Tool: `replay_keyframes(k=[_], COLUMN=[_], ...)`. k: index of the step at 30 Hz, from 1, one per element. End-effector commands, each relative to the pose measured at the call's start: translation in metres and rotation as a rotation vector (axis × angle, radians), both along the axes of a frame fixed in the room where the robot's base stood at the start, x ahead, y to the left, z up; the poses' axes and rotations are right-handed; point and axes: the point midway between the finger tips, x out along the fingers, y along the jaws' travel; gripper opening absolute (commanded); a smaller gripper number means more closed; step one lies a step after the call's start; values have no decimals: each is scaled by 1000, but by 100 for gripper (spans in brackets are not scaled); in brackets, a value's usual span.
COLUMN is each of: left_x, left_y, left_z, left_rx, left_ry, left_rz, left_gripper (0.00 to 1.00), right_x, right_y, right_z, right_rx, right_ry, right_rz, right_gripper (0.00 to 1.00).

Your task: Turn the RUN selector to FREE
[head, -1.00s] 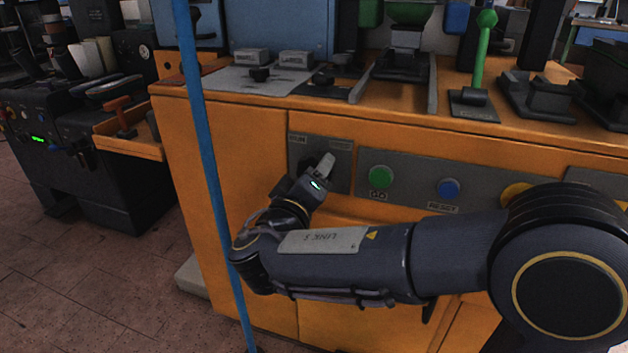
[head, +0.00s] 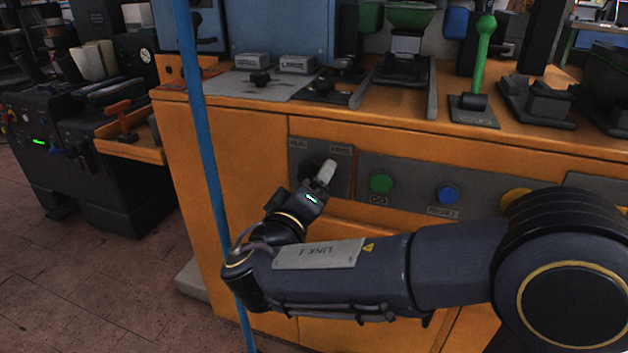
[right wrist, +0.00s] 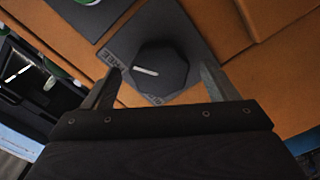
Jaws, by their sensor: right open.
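The selector is a dark faceted knob with a white mark (right wrist: 160,68) on a grey label plate (head: 341,180) on the orange cabinet front. In the right wrist view the mark points left, nearer the plate's upper-left label, which looks like FREE, than the lower label, which looks like RUN. My right gripper (right wrist: 160,74) is open, with a finger on each side of the knob and visible gaps. In the head view my right gripper (head: 322,174) is in front of the plate and hides much of the knob. My left gripper is out of view.
A green GO button (head: 381,184) and a blue RESET button (head: 447,193) sit right of the selector. A yellow button (head: 515,197) is partly behind my right arm. A blue upright pole (head: 205,150) stands at the left. A green lever (head: 482,55) rises from the bench top.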

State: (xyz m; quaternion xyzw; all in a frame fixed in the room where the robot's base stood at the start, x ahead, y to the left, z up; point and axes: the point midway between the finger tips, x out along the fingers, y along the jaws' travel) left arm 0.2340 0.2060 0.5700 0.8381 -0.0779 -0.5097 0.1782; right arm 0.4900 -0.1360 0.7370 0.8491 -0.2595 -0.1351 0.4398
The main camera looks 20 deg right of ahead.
Motion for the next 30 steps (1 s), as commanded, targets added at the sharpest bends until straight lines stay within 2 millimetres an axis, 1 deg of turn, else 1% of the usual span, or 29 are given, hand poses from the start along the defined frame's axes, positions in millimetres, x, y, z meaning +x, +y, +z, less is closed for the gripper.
replay_keyframes(k=[1,6,10,14,22,24,26,29,30], left_x=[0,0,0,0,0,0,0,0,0], left_y=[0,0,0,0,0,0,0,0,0], left_z=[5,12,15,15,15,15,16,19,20], left_rx=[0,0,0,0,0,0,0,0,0], left_ry=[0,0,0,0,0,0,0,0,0], left_rz=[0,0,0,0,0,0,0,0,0], left_gripper=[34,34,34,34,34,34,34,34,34], right_x=[-8,-32,-44,-49,-49,-50,-51,-62,-71], right_y=[6,23,30,33,32,25,9,-35,-58], right_z=[3,2,1,0,0,-3,-8,-30,-43], right_rx=[-2,-2,-2,0,1,8,26,93,137], right_ry=[1,0,1,1,3,23,70,229,316], right_rz=[4,5,2,1,-2,-16,-48,-136,-177], right_gripper=[80,80,80,80,80,80,80,80,80])
